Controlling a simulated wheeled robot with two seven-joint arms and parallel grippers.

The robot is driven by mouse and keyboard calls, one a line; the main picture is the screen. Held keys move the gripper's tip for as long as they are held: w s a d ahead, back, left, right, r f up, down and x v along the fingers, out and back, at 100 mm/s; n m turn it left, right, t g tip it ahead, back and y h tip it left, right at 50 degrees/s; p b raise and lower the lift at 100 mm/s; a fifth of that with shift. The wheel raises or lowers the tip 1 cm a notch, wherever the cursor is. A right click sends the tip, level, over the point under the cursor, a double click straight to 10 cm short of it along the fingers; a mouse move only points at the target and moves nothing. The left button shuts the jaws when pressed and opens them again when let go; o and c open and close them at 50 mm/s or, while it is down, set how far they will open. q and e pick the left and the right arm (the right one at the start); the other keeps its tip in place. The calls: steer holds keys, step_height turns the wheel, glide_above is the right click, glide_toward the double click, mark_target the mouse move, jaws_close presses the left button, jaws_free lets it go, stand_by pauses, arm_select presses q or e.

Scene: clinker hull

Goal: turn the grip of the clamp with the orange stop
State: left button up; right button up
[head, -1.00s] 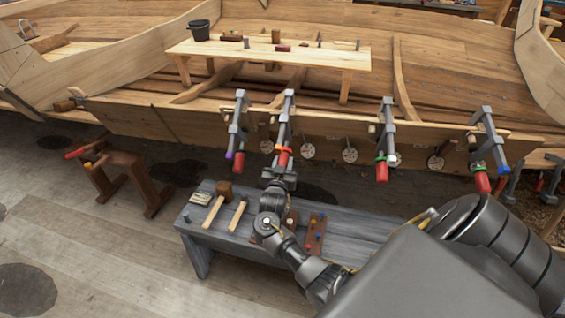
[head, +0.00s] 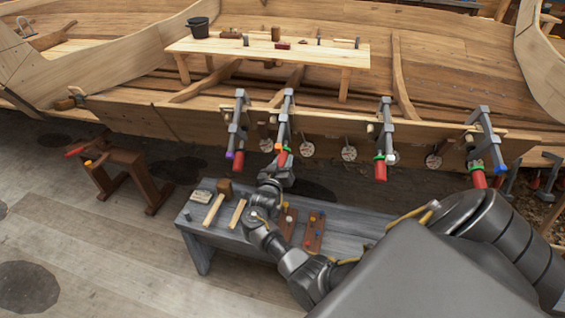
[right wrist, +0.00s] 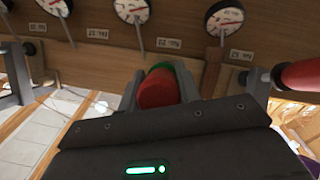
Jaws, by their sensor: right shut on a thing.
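The clamp with the orange stop (head: 279,147) hangs on the hull's plank edge, second from the left in the head view. Its red grip (head: 282,158) points down. My right gripper (head: 279,167) is shut on this grip from below. In the right wrist view the red grip (right wrist: 158,90) sits between the two fingers, with a green band (right wrist: 168,67) just beyond it. The fingers hide the grip's sides. My left gripper is not in view.
A clamp with a purple stop (head: 230,154) hangs close to the left. A clamp with a green band (head: 380,157) and one with a blue stop (head: 501,168) hang to the right. Round dials (head: 307,150) hang between them. A grey bench (head: 350,222) with mallets stands below.

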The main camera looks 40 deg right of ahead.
steer(key=o, duration=1)
steer(key=shift+d, duration=0.1)
steer(key=b+v, duration=0.1)
steer(key=v, duration=0.6)
steer(key=shift+s+a, duration=0.2)
steer(key=shift+a, duration=0.1)
